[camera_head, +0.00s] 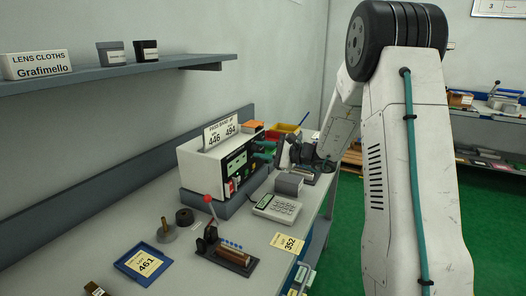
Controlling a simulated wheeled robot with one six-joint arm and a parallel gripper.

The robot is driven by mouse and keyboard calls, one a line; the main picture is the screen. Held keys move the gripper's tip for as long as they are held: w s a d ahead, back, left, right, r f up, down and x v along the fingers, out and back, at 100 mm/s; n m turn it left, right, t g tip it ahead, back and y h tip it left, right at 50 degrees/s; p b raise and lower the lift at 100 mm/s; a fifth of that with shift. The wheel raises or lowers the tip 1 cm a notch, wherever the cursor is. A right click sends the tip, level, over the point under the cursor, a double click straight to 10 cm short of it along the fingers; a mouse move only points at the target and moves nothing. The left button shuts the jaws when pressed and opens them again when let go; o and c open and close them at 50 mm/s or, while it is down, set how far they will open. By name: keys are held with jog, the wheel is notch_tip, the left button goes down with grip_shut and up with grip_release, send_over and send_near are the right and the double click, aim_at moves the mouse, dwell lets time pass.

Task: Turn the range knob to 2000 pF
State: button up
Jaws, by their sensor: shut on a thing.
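The white instrument box (205,165) stands on a grey riser on the bench, its dark front panel (236,165) facing right. A small green display and several small controls show on the panel. My gripper (262,152) reaches in from the right, its teal fingers at the far upper part of the panel. The fingers are shut on what seems to be the range knob, which they hide. The knob's pointer and range markings cannot be read from here.
A card reading 446 and 494 (221,131) stands on the box. A calculator-like device (276,207), a grey block (289,184), a red-knobbed lever fixture (224,245) and a blue tray (134,268) lie on the bench. A shelf (110,72) runs along the wall above.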

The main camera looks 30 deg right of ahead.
jog(key=shift+n, duration=0.8)
jog(key=o, duration=1)
jog(key=shift+c, duration=0.2)
jog(key=v, duration=0.7)
jog(key=shift+s+d, duration=0.2)
jog(key=shift+s, duration=0.15)
jog(key=shift+r, duration=0.1)
